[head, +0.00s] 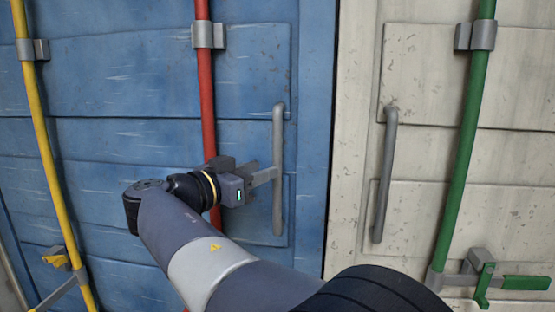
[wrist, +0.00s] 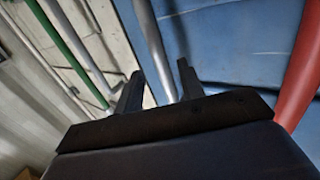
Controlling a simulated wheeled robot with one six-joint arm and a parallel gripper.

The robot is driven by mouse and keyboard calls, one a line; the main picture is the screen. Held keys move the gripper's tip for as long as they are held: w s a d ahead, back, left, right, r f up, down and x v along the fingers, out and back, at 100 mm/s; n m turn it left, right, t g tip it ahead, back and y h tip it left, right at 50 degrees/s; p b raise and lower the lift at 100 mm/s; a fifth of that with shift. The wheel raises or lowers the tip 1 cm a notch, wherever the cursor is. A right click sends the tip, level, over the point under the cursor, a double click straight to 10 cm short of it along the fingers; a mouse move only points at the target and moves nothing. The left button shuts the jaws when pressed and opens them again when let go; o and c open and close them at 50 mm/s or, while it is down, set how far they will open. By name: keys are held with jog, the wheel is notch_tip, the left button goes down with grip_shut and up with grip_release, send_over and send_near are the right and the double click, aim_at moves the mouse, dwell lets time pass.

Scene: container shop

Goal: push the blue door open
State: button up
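The blue door (head: 140,85) fills the left and middle of the head view and shows at the upper right of the wrist view (wrist: 235,40). It looks shut beside the white door. Its grey vertical handle (head: 279,135) is near its right edge. My gripper (head: 268,175) is at the handle's mid-height, pointing right. In the wrist view, its two fingers (wrist: 160,80) stand apart, with the grey handle bar (wrist: 148,40) running between them. I cannot tell whether either finger touches the bar.
A red rod (head: 205,100) and a yellow rod (head: 38,130) run down the blue door. The white door (head: 430,150) on the right has its own grey handle (head: 386,170) and a green rod (head: 465,140) with a green lever (head: 525,283) low down.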

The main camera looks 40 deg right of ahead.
jog(key=d+p, duration=0.1)
jog(key=d, duration=0.5)
jog(key=shift+w+p, duration=0.35)
jog(key=shift+p, duration=0.05)
grip_shut()
